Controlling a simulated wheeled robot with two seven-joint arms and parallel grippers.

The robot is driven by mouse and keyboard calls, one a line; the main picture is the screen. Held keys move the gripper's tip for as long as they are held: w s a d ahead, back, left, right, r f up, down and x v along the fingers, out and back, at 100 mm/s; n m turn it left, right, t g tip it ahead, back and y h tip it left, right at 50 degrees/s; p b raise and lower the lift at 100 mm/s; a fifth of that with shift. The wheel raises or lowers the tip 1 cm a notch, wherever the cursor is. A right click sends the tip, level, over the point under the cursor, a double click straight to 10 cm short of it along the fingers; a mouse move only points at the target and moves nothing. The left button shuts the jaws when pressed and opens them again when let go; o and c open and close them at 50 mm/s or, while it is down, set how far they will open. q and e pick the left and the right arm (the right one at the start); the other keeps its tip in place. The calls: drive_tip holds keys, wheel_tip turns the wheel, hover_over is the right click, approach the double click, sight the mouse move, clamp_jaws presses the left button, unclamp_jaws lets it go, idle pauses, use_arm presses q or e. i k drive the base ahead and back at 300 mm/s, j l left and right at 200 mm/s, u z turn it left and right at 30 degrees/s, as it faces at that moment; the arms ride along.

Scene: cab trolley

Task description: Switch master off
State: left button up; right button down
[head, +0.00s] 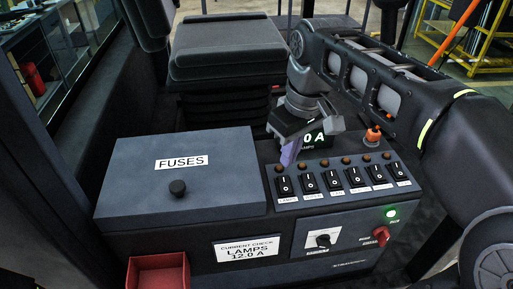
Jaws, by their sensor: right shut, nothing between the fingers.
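A red rotary handle (379,236), seemingly the master switch, sits on the lower right of the console front, with small unreadable labels beside it. A lit green lamp (390,213) is just above it. My right gripper (291,152) comes in from the upper right, shut and empty, with its purple-tinted fingertips pointing down near the left end of the rocker row. It is up and left of the red handle, well apart from it. It partly covers the lit display (314,138), whose visible part reads "0 A". My left gripper is not in view.
A row of several black rocker switches (331,180) with amber lamps runs along the console's sloped top. A black knob (322,240), a "LAMPS 12.0 A" card (247,250), a fuse-box lid (140,185), an orange-red button (373,134), a red tray (158,262) and a seat (225,60) surround it.

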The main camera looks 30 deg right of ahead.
sight(382, 232)
drive_tip(key=k, duration=1)
